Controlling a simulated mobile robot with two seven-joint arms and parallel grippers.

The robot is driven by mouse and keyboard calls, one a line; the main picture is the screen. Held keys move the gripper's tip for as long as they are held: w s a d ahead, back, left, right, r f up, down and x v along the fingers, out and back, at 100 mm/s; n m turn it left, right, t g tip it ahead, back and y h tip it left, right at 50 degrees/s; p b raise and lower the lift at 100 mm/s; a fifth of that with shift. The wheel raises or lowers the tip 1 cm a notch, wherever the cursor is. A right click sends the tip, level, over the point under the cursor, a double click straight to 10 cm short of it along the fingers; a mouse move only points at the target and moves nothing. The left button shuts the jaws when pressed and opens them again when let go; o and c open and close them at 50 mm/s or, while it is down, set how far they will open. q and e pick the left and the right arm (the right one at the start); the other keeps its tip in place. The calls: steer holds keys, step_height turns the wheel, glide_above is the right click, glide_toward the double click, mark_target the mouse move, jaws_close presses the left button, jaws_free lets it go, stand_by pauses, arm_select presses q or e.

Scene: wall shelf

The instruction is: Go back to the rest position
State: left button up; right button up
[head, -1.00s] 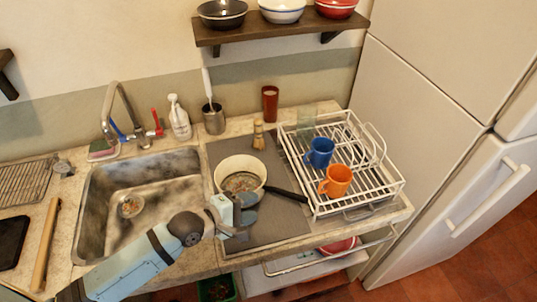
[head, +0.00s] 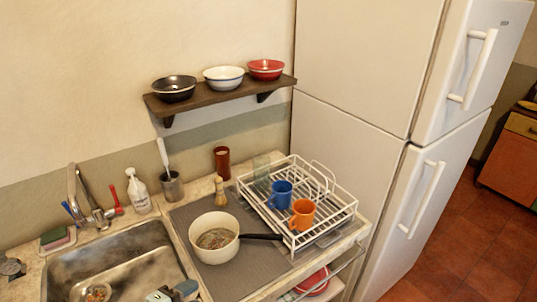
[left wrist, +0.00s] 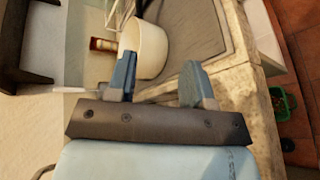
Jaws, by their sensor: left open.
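My left gripper (left wrist: 165,80) is open in the left wrist view, with nothing between its two blue fingers. In the head view part of my left gripper (head: 175,292) shows at the bottom edge, in front of the sink and below the pot. The cream pot (head: 214,250) with a dark handle stands on the grey mat; the pot also shows beyond the fingers in the left wrist view (left wrist: 152,45). My right gripper is not in view.
A wall shelf (head: 215,96) holds black, white and red bowls. A white dish rack (head: 325,222) holds a blue mug (head: 280,194) and an orange mug (head: 302,214). The sink (head: 120,262) is at the left. A white fridge (head: 350,130) stands at the right.

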arm_select(q)
steer(key=s+a+f+m+y, duration=0.2)
steer(key=s+f+m+y, duration=0.3)
steer(key=s+f+m, duration=0.7)
steer(key=s+m, duration=0.1)
steer(key=m, duration=0.4)
steer(key=shift+a+f, duration=0.15)
steer(key=shift+f, duration=0.25)
